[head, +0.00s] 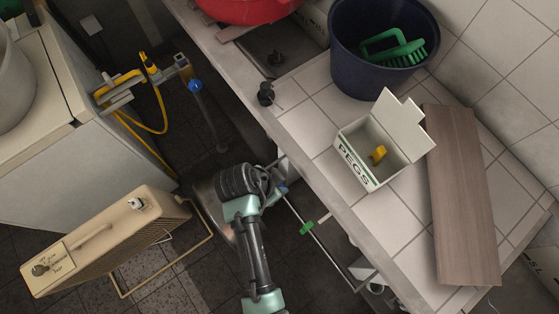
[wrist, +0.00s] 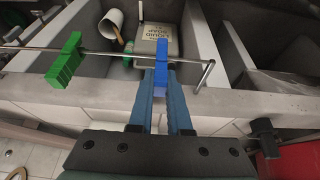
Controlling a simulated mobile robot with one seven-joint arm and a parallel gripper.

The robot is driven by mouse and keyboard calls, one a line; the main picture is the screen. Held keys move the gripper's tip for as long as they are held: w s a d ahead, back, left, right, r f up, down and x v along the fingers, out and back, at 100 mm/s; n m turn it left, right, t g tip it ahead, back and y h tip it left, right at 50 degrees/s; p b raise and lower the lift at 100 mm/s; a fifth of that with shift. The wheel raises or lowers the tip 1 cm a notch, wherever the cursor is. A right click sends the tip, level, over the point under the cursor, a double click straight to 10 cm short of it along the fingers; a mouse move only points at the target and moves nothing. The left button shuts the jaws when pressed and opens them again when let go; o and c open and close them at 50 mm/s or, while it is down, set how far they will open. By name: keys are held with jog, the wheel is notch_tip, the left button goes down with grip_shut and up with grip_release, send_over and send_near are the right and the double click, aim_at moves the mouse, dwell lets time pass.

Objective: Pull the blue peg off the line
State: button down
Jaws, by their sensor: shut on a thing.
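The blue peg (wrist: 161,62) sits upright across the thin metal line (wrist: 110,53) in the wrist view, near the line's bent right end. My gripper (wrist: 161,92) is shut on the lower part of the blue peg, with a blue finger on each side. In the head view, my gripper (head: 279,184) is at the line (head: 330,255) beside the tub edge, and only a small bit of the blue peg (head: 284,189) shows. A green peg (wrist: 65,60) is clipped on the line further left; it also shows in the head view (head: 307,227).
A white PEGS box (head: 358,160) holding a yellow peg (head: 378,155) stands on the tiled top. A dark blue bucket (head: 370,60) and a wooden board (head: 460,195) are nearby. A beige heater (head: 105,240) stands left of my arm. A tap (wrist: 264,135) is at right.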

jog(key=shift+r+p, duration=0.7)
jog(key=shift+p, duration=0.1)
dwell(0.8)
jog(key=shift+r+p, duration=2.45)
jog(key=shift+r, duration=0.05)
jog(key=shift+r, duration=0.1)
